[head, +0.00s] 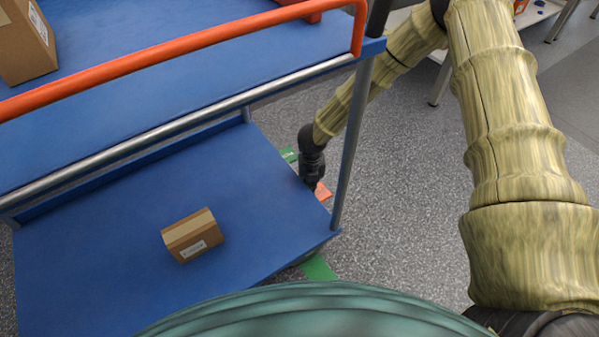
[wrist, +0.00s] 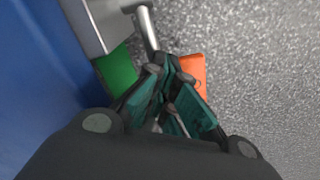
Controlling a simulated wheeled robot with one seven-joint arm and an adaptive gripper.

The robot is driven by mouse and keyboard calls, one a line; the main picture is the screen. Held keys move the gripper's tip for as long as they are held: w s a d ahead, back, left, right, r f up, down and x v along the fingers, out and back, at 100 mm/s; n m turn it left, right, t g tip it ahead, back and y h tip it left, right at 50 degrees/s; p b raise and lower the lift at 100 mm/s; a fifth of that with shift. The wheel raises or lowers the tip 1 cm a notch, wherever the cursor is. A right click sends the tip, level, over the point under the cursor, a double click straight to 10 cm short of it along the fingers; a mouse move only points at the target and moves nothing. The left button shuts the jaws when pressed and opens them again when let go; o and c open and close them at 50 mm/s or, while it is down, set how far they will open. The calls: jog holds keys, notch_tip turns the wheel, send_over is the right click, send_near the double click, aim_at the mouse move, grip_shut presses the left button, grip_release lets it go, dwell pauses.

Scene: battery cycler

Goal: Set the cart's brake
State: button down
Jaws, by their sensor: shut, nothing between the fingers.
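The cart is blue, with two shelves; its lower shelf (head: 110,230) fills the left of the head view. At the cart's far right corner, low down, are a green tab (head: 289,154) and an orange tab (head: 323,191). In the wrist view the green tab (wrist: 117,68) lies left of my fingers and the orange tab (wrist: 193,72) lies just right of and partly behind them. My gripper (head: 314,184) points down beside the lower shelf, close to the orange tab. Its fingers (wrist: 171,68) are shut and empty. I cannot tell whether they touch the orange tab.
The cart's upright post (head: 352,145) stands right beside my forearm. An orange rail (head: 180,50) edges the upper shelf. A small carton (head: 192,235) is on the lower shelf; a larger one (head: 25,40) is above. Another green tab (head: 318,268) is at the near corner. Grey floor (head: 410,200) is open to the right.

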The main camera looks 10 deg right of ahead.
jog(key=shift+s+f, duration=0.1)
jog(key=shift+f, duration=0.1)
jog(key=shift+r, duration=0.1)
jog(key=shift+r+p, duration=3.45)
jog(key=shift+p, duration=0.1)
